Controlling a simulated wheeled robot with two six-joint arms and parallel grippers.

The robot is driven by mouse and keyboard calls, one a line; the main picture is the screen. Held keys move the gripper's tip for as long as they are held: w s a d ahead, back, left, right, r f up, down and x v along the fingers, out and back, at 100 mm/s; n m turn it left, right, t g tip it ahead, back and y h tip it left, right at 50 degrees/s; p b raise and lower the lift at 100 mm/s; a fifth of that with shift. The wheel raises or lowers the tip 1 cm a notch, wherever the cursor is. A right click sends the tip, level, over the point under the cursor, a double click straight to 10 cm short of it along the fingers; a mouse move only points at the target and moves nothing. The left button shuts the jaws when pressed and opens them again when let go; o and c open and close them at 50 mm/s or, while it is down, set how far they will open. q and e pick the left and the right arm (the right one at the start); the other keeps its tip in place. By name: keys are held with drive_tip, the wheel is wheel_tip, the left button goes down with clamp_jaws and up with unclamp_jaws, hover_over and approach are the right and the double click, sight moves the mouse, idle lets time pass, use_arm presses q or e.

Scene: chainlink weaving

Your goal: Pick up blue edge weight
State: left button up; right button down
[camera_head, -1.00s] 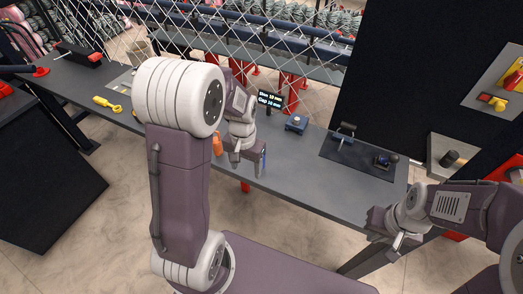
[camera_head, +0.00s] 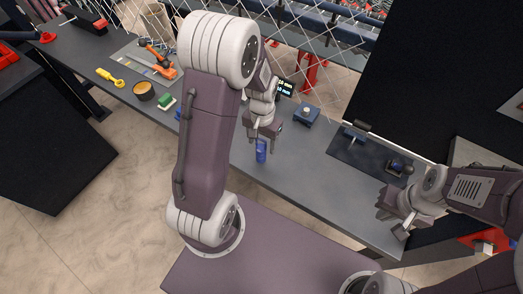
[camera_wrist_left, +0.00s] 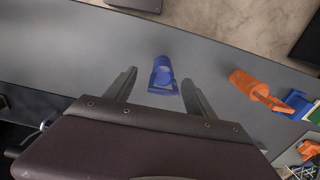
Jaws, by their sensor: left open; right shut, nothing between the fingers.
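The blue edge weight (camera_head: 261,151) stands on the grey table near its front edge; in the left wrist view the blue edge weight (camera_wrist_left: 163,72) shows ahead, between the lines of the two fingers. My left gripper (camera_head: 264,137) is open just above it, and in the left wrist view its fingers (camera_wrist_left: 158,78) are spread to either side of the weight. Whether they touch it cannot be told. My right gripper (camera_head: 394,221) is shut and empty, off the table's right front edge.
An orange tool (camera_wrist_left: 247,84) lies right of the weight in the wrist view. A blue box device (camera_head: 306,115) and a dark mat (camera_head: 347,155) are to the right. Chainlink mesh hangs behind.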

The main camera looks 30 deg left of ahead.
sight(261, 147)
use_arm(q)
drive_tip(key=shift+w+f, duration=0.1)
drive_tip(key=shift+f, duration=0.25)
drive_tip(key=f, duration=0.2)
drive_tip(key=f+p, duration=0.1)
drive_tip(key=f, duration=0.1)
drive_tip(key=shift+a, duration=0.25)
drive_tip(key=shift+f, duration=0.25)
clamp_jaws()
drive_tip(key=shift+r, duration=0.15)
